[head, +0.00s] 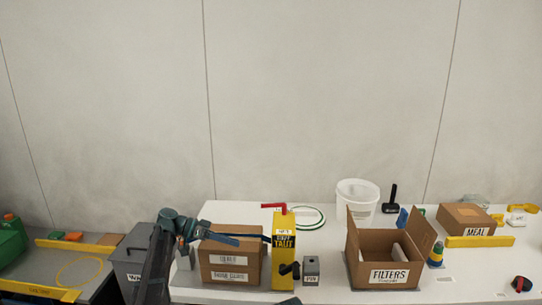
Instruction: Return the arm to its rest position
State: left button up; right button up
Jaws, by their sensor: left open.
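My left arm comes in from the lower left. Its gripper (254,240) is open, with the two dark fingers spread and pointing right. In the picture it lies across the upper front of the stacked cardboard boxes (233,262), and I cannot tell whether it touches them. Nothing shows between the fingers. My right gripper does not show. A small dark teal piece at the bottom edge may be part of my own body.
A yellow box (284,262) with a red handle stands just right of the fingers. An open carton marked FILTERS (388,275), a white bucket (357,202) and a carton marked MEAL (467,219) stand further right. A grey bin (130,262) is at left. Bare wall fills the space above.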

pick_arm(q)
jog(key=s+d+f+n+g+y, duration=0.15)
jog(key=s+d+f+y, duration=0.35)
jog(key=s, duration=0.5)
jog(key=s+d+f+n+g+y, duration=0.1)
jog(key=s+d+f+n+y, duration=0.1)
jog(key=s+d+f, duration=0.6)
jog(key=s+a+n+t+y, duration=0.1)
jog(key=s+y, duration=0.3)
jog(key=s, duration=0.4)
jog(key=s+a+f+n+t+y, duration=0.1)
jog(key=s+a+n+y, duration=0.2)
jog(key=s, duration=0.5)
jog(key=shift+s+a+f+y, duration=0.15)
jog(key=shift+s+a+y, duration=0.1)
jog(key=shift+a+y, duration=0.5)
jog(key=shift+t, duration=0.25)
